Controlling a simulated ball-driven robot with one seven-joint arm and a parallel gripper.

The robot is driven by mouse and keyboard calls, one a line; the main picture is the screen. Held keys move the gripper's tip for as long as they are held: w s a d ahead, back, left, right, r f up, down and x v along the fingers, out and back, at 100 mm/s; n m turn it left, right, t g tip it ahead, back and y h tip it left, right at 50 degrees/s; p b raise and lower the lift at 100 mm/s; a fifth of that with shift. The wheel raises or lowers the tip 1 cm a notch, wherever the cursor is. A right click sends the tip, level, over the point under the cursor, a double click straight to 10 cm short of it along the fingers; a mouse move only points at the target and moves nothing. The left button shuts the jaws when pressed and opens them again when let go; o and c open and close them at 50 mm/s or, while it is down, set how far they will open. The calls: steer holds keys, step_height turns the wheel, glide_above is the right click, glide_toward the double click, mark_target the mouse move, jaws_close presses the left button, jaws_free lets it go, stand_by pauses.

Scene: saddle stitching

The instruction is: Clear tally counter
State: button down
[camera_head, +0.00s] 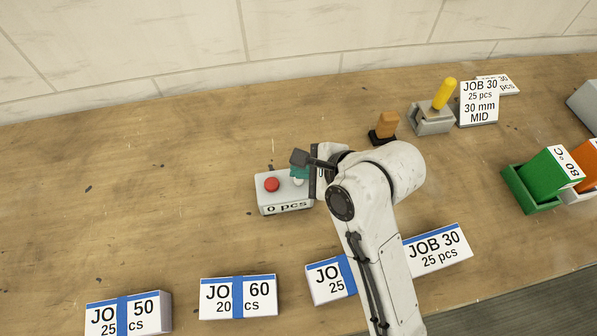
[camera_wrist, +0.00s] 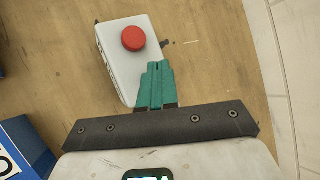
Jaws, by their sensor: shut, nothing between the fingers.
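My gripper (camera_head: 299,172) has teal fingers, shut and empty, over the right end of the counter. In the wrist view the shut fingertips (camera_wrist: 158,66) overlap the box below the red button. I cannot tell whether they touch it.
Several job boxes line the front, including "JOB 60" (camera_head: 238,298) and "JOB 30" (camera_head: 437,250). A yellow-handled grey device (camera_head: 433,120), an orange-brown block (camera_head: 386,124) and a "30 mm MID" card (camera_head: 479,104) stand behind right. A green bin (camera_head: 531,195) is at right. The table's left is clear.

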mark_target(302, 185)
steer(key=shift+r, duration=0.2)
step_height(302, 185, up, 5)
steer(key=p, duration=0.6)
steer(key=shift+p, duration=0.4)
steer(key=shift+f, duration=0.1)
stand_by(0.6)
